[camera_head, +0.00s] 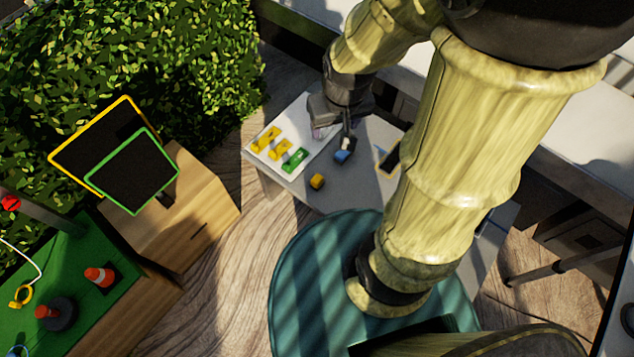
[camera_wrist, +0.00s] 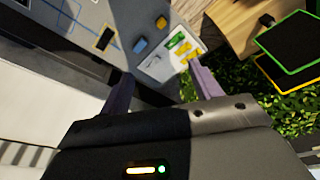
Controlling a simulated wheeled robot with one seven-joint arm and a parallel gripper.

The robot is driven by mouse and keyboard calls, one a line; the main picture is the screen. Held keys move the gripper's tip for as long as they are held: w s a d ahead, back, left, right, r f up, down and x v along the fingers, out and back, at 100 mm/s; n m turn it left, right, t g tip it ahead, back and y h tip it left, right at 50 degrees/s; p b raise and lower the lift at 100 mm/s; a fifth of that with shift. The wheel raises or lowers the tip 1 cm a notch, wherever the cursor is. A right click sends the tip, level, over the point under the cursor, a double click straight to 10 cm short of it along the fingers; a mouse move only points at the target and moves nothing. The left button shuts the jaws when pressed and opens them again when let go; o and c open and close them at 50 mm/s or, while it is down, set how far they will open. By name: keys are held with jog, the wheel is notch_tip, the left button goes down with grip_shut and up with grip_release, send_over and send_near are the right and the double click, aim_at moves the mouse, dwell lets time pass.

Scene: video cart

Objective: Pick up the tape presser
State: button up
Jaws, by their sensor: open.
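I cannot tell which small piece is the tape presser. A white board (camera_head: 283,172) on the grey table carries two yellow pieces (camera_head: 266,139) (camera_head: 280,150) and a green piece (camera_head: 295,159). A blue block (camera_head: 343,157) and a yellow block (camera_head: 317,181) lie to the right of these pieces. My gripper (camera_head: 334,134) is above the table, close to the blue block in the picture. In the wrist view its two purple fingers (camera_wrist: 161,88) are spread apart with nothing between them. The blue block (camera_wrist: 141,46) and green piece (camera_wrist: 176,41) show beyond the fingertips.
A dark panel with a yellow frame (camera_head: 390,158) lies on the table (camera_head: 300,194), right of the blue block. A wooden box (camera_head: 205,215) with green- and yellow-framed panels stands left. A green-topped bench (camera_head: 110,310) holds cones. A leafy hedge (camera_head: 190,60) is behind.

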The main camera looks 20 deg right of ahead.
jog(key=w+f+n+g+b, duration=0.1)
jog(key=w+f+n+b, duration=0.1)
jog(key=w+f+b, duration=0.2)
jog(key=w+f+n+b, duration=0.2)
jog(key=w+f+b, duration=0.3)
jog(key=f+b, duration=0.5)
jog(key=w+f+n+g+b, duration=0.1)
jog(key=w+f+b, duration=0.3)
jog(key=f, duration=1.4)
jog(key=n+b, duration=0.1)
jog(key=b, duration=0.1)
jog(key=shift+w+f+n+g+b, duration=0.3)
jog(key=shift+w+f+n+b, duration=0.05)
jog(key=shift+n+b, duration=0.05)
jog(key=b, duration=0.3)
send_near(317, 178)
notch_tip(317, 178, down, 6)
jog(key=shift+r, duration=0.25)
notch_tip(317, 178, down, 5)
jog(key=shift+f+b, duration=0.15)
jog(key=shift+b, duration=0.95)
